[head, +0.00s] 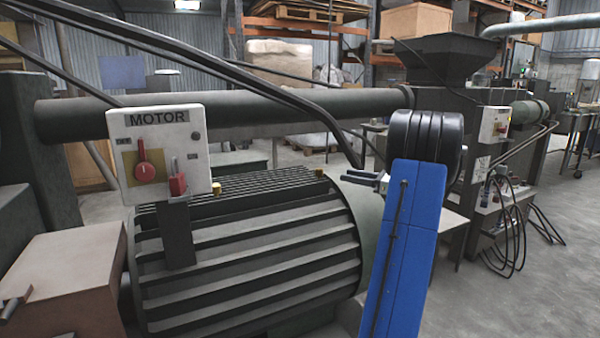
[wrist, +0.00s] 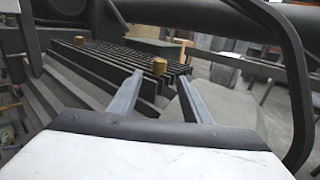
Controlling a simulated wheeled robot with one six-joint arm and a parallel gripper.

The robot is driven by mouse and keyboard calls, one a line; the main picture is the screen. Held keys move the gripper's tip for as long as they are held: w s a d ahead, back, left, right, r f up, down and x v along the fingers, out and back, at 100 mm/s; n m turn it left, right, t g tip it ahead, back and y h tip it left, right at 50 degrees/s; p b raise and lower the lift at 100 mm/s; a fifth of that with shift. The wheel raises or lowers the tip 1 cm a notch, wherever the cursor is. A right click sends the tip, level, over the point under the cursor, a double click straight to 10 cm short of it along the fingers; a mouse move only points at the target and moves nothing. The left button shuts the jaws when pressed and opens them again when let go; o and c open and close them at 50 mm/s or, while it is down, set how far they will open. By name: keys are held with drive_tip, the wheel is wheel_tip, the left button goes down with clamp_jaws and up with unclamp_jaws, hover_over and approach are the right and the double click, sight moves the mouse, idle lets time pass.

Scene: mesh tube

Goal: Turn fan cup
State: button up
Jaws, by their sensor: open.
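Two small brass cups stand on top of the ribbed motor (head: 250,255). One cup (head: 318,172) is at the right end of the fins, beside the smooth grey-green end housing (head: 368,215). The other cup (head: 217,187) is farther left, near the switch box. My gripper (head: 343,177) is open and empty, pointing left, just right of the right-hand cup and apart from it. In the wrist view, the nearer cup (wrist: 159,66) appears between and just beyond the fingertips (wrist: 160,77). The farther cup (wrist: 79,41) is left of them. No label shows which is the fan cup.
A thick pipe (head: 240,112) runs behind the motor. Dark curved tubing (head: 290,95) hangs close above my gripper and shows at right in the wrist view (wrist: 295,70).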

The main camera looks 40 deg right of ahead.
approach(310, 176)
drive_tip(key=w+a+r, duration=0.1)
drive_tip(key=w, duration=0.2)
drive_tip(key=w+a+r, duration=0.1)
drive_tip(key=w, duration=0.1)
drive_tip(key=w+a+r, duration=0.1)
drive_tip(key=w+a, duration=0.1)
drive_tip(key=w, duration=0.1)
drive_tip(key=shift+w, duration=0.4)
drive_tip(key=c, duration=1)
